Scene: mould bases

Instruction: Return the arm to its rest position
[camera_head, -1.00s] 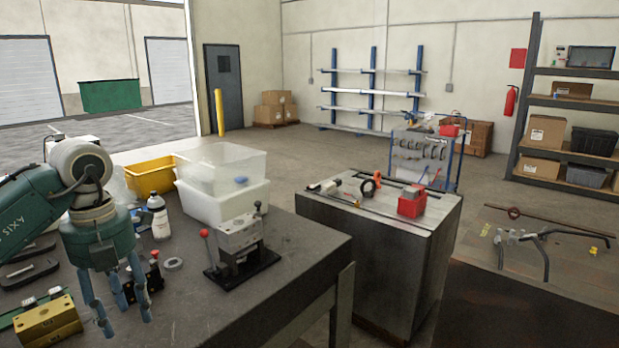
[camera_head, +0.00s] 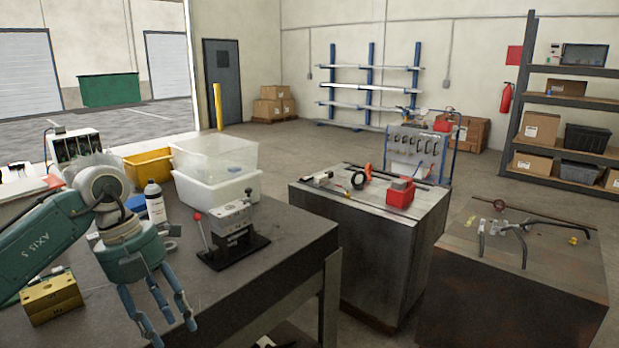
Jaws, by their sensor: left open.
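My left arm comes in from the left, a green and grey arm with "AXIS" lettering. Its gripper (camera_head: 165,335) is open and empty, with its blue-grey fingers pointing down over the dark workbench (camera_head: 275,262). A brass-coloured mould block (camera_head: 50,297) lies on the bench to the left of the fingers. My right gripper is not in view.
Behind the gripper stand a white bottle (camera_head: 155,203), a yellow bin (camera_head: 150,172) and stacked clear and white tubs (camera_head: 217,188). A grey cabinet (camera_head: 365,245) with a red block (camera_head: 400,192) stands to the right. Floor shows between bench and cabinet.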

